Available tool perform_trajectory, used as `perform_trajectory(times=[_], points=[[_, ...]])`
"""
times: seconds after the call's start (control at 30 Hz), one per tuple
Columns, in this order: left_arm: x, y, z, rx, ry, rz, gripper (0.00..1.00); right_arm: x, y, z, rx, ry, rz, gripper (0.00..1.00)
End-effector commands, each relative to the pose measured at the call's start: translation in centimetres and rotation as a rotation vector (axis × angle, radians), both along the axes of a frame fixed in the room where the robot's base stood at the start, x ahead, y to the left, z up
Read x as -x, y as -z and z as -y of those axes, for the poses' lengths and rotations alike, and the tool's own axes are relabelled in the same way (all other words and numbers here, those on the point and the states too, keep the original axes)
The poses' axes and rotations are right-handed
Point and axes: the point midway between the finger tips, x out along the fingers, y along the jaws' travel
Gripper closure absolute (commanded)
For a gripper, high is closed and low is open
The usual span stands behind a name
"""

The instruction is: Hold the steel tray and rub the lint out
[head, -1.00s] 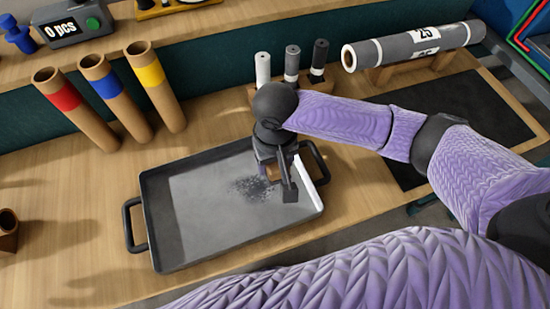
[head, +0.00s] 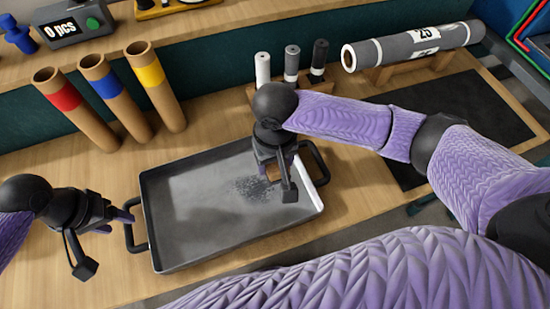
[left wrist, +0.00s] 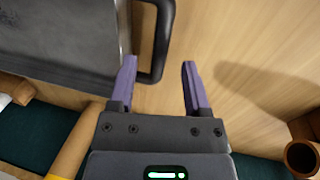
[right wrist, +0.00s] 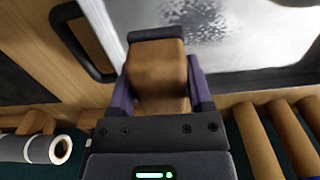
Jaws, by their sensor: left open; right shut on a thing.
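The steel tray (head: 190,222) lies on the bench, dark-rimmed, with a loop handle at each end. A patch of dark grey lint specks (head: 250,188) lies on its floor right of centre; it also shows in the right wrist view (right wrist: 200,25). My right gripper (head: 275,172) is shut on a brown block (right wrist: 157,75) over the tray's right part, beside the lint. Whether the block touches the floor is hidden. My left gripper (head: 117,221) is open and empty at the left handle (head: 130,225). In the left wrist view the handle bar (left wrist: 164,40) appears between the fingers (left wrist: 158,75).
Three cardboard tubes with red, blue and yellow bands (head: 108,100) stand behind the tray. Three small rolls (head: 291,62) stand in a wooden holder behind my right gripper. A large grey roll (head: 415,45) rests on a wooden cradle at back right.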

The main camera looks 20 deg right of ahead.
Motion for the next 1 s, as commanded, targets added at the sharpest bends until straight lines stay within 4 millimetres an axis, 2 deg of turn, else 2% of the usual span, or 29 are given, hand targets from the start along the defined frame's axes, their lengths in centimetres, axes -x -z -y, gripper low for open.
perform_trajectory(times=[0.1,0.23,0.57,0.6,0.87,0.9,1.0], points=[[0.0,2.0,0.5,0.002,0.000,-0.003,0.38,0.0,0.0,0.0,0.000,0.000,0.000,0.82],[0.0,3.5,0.7,0.000,0.000,-0.002,0.38,0.0,0.0,0.0,0.000,0.000,0.000,0.82],[0.0,4.1,0.8,-0.001,0.001,0.000,0.38,0.0,0.0,0.0,0.000,0.000,0.000,0.82],[0.0,4.1,0.8,-0.001,0.001,-0.001,0.40,0.0,0.0,0.0,0.000,0.000,0.000,0.82],[0.0,4.1,0.8,-0.001,0.001,-0.001,0.95,0.0,0.0,0.0,0.000,0.000,0.000,0.82],[0.0,4.1,0.8,-0.001,0.001,-0.001,1.00,0.0,0.0,0.0,0.000,0.000,0.000,0.82],[0.0,4.1,0.8,-0.001,0.001,-0.001,1.00,0.0,0.0,0.0,0.000,0.000,0.000,0.82]])
